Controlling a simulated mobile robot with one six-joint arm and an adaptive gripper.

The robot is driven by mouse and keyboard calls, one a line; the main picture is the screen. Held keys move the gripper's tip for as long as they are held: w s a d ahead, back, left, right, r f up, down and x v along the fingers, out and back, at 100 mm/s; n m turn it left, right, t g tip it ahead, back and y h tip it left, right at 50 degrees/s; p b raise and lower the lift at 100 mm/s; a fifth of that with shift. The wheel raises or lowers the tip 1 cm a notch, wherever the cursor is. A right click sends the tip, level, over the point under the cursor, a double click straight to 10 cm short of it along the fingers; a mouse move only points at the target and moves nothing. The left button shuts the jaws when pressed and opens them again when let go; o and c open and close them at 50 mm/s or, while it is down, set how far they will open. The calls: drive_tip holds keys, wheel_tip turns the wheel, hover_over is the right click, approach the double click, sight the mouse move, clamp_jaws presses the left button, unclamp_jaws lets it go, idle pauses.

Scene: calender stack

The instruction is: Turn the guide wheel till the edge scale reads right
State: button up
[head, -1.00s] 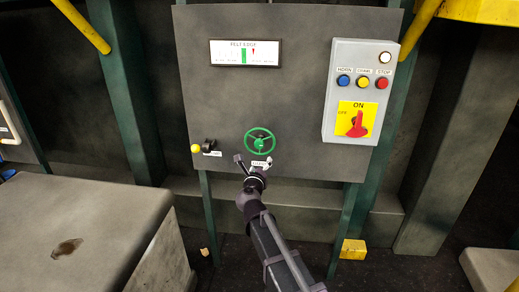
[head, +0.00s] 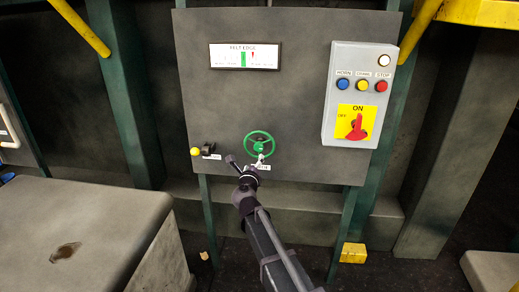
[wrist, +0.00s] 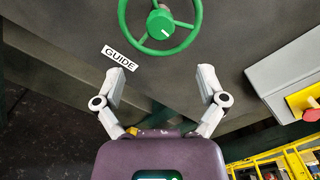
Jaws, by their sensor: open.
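The green guide wheel (head: 259,144) is on the dark panel, and its hub and spokes show at the top of the wrist view (wrist: 160,24). My gripper (head: 246,162) is at the wheel's lower edge in the head view. In the wrist view my gripper (wrist: 162,78) has its two fingers spread wide with nothing between them, just short of the wheel's rim. The edge scale (head: 245,55), headed FELT EDGE, has a green band near its middle and a red pointer just right of the band. The GUIDE label (wrist: 119,57) is beside the left finger.
A grey box (head: 360,95) with a lamp, three buttons and a red rotary switch is to the right. A yellow-knobbed lever (head: 197,151) sticks out left of the wheel. A large grey block (head: 80,225) stands at lower left.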

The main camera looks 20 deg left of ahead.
sight(258, 148)
drive_tip(key=x, duration=1.1)
